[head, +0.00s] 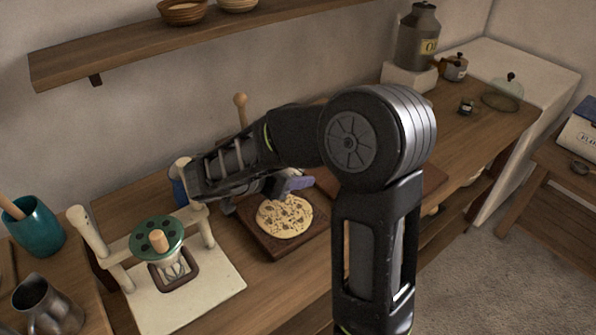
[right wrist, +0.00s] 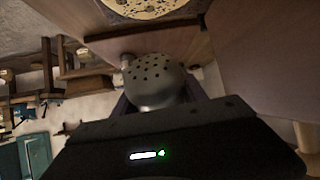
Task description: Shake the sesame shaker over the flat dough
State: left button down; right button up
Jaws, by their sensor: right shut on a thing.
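The flat dough (head: 284,222) is a round pale disc with dark specks, lying on a dark brown board (head: 262,239). Part of it also shows at the top of the right wrist view (right wrist: 140,7). My right gripper (head: 296,184) is just above the far side of the dough in the head view. In the right wrist view it is shut on the sesame shaker (right wrist: 153,80), a grey metal shaker whose domed, holed top faces the camera. The shaker's body is mostly hidden by the gripper, and I cannot make it out in the head view. My left gripper is not in view.
Left of the dough stands a cream press with a green disc (head: 157,239). A teal cup (head: 34,228) and a metal jug (head: 45,305) are at far left. A shelf (head: 150,48) crosses the wall. A grey canister (head: 418,38) stands at the back right.

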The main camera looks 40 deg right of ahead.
jog(key=shift+s, duration=0.15)
jog(key=shift+s, duration=0.5)
jog(key=shift+w, duration=0.65)
